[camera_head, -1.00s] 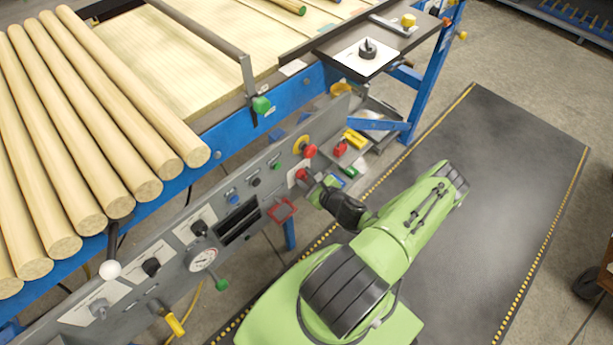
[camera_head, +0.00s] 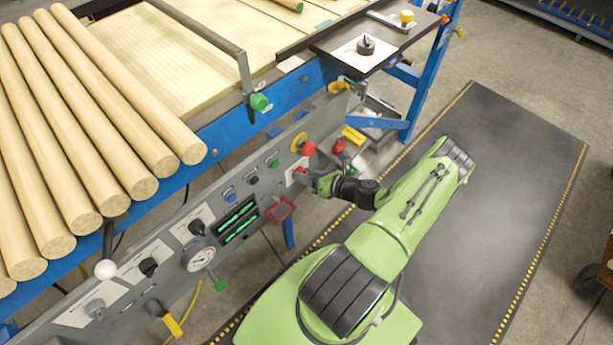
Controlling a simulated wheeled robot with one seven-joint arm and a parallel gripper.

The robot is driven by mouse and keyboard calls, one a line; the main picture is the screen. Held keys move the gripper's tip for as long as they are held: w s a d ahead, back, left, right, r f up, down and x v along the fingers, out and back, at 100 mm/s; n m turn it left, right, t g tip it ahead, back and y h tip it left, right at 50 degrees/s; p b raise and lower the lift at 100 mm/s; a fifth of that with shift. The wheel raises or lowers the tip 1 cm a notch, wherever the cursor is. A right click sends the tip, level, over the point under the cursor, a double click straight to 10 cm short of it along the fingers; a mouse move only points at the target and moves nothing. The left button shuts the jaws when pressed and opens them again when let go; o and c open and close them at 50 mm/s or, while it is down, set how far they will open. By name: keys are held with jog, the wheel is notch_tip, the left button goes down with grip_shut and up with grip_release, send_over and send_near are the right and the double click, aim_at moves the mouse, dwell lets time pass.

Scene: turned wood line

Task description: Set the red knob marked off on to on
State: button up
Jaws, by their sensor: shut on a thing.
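The red knob (camera_head: 299,171) sits on a pale label plate on the sloping grey control panel (camera_head: 175,283), to the right of the dark display. My gripper (camera_head: 305,177) is shut on it, coming from the right, and its fingers hide most of the knob. The knob's marks and pointer are too small and covered to read. The display window (camera_head: 236,222) on the panel shows lit green lines.
A red mushroom button (camera_head: 308,148) on a yellow ring is just above my gripper. A red square frame (camera_head: 281,209) sticks out below. Black knobs and a gauge (camera_head: 201,258) are to the left. Wooden poles (camera_head: 120,110) lie above the panel.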

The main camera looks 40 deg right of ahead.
jog(key=shift+f+m, duration=0.1)
jog(key=shift+m, duration=0.3)
dwell(0.3)
jog(key=o, duration=1)
jog(key=shift+o, duration=0.2)
jog(key=p+v, duration=0.2)
jog(key=v, duration=1.4)
jog(key=shift+d+f+p, duration=0.2)
jog(key=shift+d+p, duration=0.1)
jog(key=shift+w+y, duration=0.1)
jog(key=shift+y, duration=0.2)
